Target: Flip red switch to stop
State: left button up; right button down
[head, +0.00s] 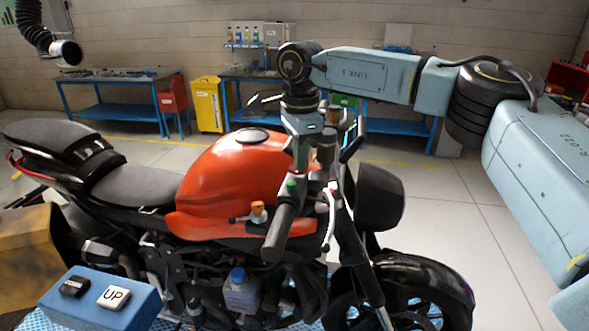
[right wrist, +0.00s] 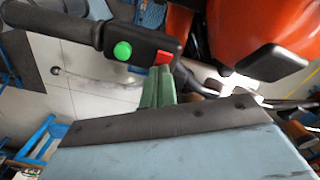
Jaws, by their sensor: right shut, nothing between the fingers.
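The red switch (right wrist: 163,59) sits on the black switch housing of the motorcycle's handlebar, beside a round green button (right wrist: 122,50), in the right wrist view. In the head view the green button (head: 291,185) shows near the black grip (head: 279,228); I cannot make out the red switch there. My right gripper (head: 300,168) points down at the handlebar. Its green fingers (right wrist: 162,78) are shut and empty, with their tips right at the lower edge of the red switch. I cannot tell whether they touch it. My left gripper is not in view.
The motorcycle with its orange tank (head: 230,175) fills the middle. A blue box with an UP button (head: 114,297) stands at the lower left. Blue workbenches (head: 110,97) and a yellow cabinet (head: 208,104) line the back wall. The floor at right is partly clear.

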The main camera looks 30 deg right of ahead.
jog(key=shift+f, duration=0.1)
jog(key=shift+r+p, duration=0.95)
notch_tip(320, 180, up, 5)
jog(key=p, duration=0.4)
